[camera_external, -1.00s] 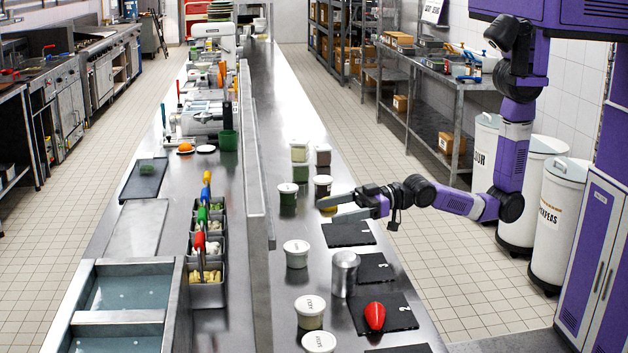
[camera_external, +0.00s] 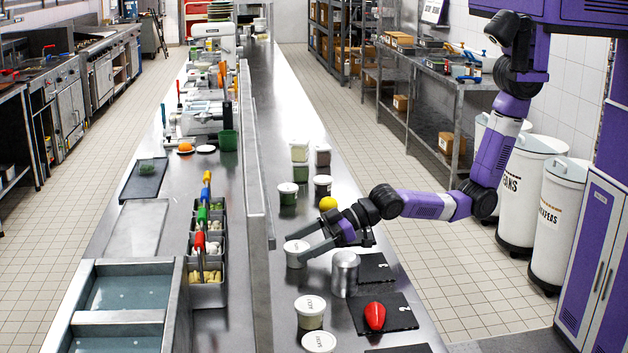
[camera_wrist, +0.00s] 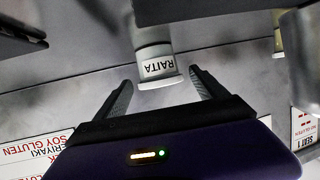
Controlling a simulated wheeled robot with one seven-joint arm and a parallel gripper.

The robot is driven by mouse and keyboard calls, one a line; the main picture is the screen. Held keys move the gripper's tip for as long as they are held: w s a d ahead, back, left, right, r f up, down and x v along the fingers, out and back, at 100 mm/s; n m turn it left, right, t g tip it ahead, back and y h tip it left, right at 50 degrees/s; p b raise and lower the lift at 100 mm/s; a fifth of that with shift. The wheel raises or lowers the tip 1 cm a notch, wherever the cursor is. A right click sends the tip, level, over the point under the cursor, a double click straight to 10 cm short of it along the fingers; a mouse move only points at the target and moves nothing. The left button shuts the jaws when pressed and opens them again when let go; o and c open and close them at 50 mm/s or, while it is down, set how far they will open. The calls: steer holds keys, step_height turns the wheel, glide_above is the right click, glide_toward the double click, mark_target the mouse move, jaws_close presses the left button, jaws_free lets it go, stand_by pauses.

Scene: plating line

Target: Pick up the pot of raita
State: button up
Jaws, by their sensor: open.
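The pot of raita (camera_external: 296,262) is a small pale tub with a white lid, upright on the steel counter. In the wrist view the raita pot (camera_wrist: 157,52) shows its RAITA label upside down. My gripper (camera_external: 299,247) reaches in from the right at the pot, open. In the wrist view my gripper (camera_wrist: 161,80) has its two fingertips apart, one on each side of the label end of the pot. A gap shows between the pot and each finger.
A metal canister (camera_external: 345,275) stands close to the right of the pot. Another labelled pot (camera_external: 309,314) stands nearer the camera. A red pepper (camera_external: 375,316) lies on a dark slate (camera_external: 400,312).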

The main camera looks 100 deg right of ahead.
steer(key=shift+x, duration=0.85)
steer(key=c, duration=1.4)
steer(key=shift+r, duration=0.1)
